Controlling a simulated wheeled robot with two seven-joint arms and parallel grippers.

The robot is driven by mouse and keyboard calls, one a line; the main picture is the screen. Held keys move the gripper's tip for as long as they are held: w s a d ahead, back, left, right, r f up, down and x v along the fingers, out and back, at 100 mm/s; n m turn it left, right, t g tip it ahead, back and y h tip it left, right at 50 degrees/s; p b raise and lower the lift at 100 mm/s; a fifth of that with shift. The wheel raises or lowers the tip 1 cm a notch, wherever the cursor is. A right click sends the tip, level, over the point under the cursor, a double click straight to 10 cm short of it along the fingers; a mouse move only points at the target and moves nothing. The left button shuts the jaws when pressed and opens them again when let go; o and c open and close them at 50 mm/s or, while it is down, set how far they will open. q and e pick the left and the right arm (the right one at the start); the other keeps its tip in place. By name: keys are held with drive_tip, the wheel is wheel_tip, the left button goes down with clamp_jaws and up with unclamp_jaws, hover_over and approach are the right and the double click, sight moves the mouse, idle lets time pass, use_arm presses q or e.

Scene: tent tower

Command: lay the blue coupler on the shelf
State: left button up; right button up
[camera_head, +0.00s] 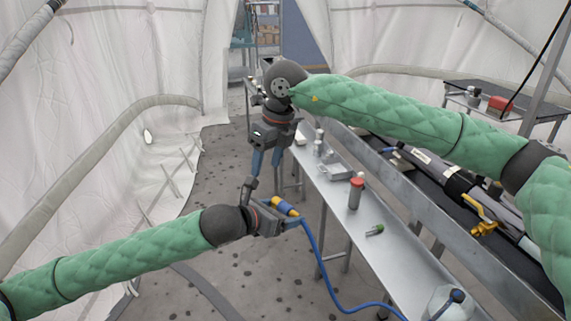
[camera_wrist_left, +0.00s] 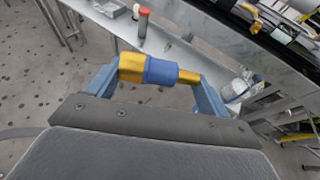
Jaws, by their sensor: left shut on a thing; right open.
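The blue coupler (camera_wrist_left: 160,71), a blue middle with yellow ends, is held crosswise between the two fingers of my left gripper (camera_wrist_left: 155,82). In the head view the coupler (camera_head: 285,207) is in the air left of a long metal shelf (camera_head: 390,262); the shelf also shows in the wrist view (camera_wrist_left: 190,58). My left gripper (camera_head: 283,212) is shut on it, apart from the shelf. My right gripper (camera_head: 266,162) is open, fingers pointing down, above and behind the left gripper. A blue hose (camera_head: 325,283) runs down from beside the left gripper; where it attaches is unclear.
A dark bench with a yellow valve (camera_head: 484,228) lies right. Floor left is open.

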sight(286, 205)
drive_tip(key=shift+s+d+f+m+h, duration=0.15)
drive_tip(key=shift+d+f+h, duration=0.45)
drive_tip(key=shift+f, duration=1.5)
drive_tip(key=shift+w+d+f+m+h, duration=0.1)
drive_tip(key=shift+d+f+m+h, duration=0.15)
drive_tip(key=shift+d+f, duration=1.2)
drive_tip(key=shift+s+d+f+m+h, duration=0.1)
drive_tip(key=shift+f+h, duration=0.35)
drive_tip(key=shift+f, duration=2.25)
drive_tip(key=c, duration=1.1)
use_arm(q)
drive_tip(key=o, duration=1)
use_arm(e)
clamp_jaws()
use_arm(q)
drive_tip(key=shift+a, duration=0.1)
